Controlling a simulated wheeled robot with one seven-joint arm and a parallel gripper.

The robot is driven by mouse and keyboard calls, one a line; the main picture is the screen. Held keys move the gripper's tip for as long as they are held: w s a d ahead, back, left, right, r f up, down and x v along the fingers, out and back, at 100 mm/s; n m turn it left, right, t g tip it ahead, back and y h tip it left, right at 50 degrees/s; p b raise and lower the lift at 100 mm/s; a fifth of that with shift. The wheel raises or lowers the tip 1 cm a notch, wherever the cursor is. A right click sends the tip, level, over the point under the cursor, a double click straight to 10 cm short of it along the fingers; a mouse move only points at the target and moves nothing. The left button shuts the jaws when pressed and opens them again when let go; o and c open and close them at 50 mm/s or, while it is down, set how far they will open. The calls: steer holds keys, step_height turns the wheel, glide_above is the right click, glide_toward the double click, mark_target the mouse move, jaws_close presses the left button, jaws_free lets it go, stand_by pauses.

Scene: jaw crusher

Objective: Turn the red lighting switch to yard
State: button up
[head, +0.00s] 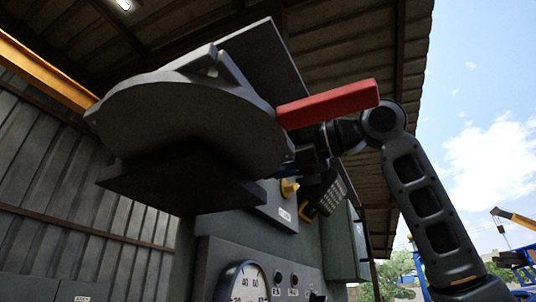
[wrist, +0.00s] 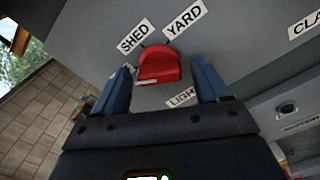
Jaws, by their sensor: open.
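The red lighting switch (wrist: 158,66) is a small red knob on a grey panel in the wrist view. A SHED label (wrist: 135,37) sits above it to the left and a YARD label (wrist: 184,20) above it to the right. I cannot tell surely which label the knob points at. My gripper (wrist: 161,72) is open, with one blue finger on each side of the knob and gaps showing between. A label starting LIGH (wrist: 182,97) is partly hidden by the right finger. In the head view the switch is not visible and my fingers are mostly hidden.
In the head view a large grey disc with a red bar handle (head: 328,104) juts out close to my wrist. A yellow knob (head: 289,188) and a round gauge (head: 243,284) are on the cabinet below.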

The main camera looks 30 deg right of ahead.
steer(key=c, duration=1.1)
steer(key=shift+o, duration=0.2)
steer(key=shift+m, duration=0.3)
steer(key=m+p, duration=0.2)
steer(key=m, duration=2.1)
steer(key=shift+m, duration=0.3)
steer(key=o, duration=1.1)
steer(key=shift+c, duration=0.2)
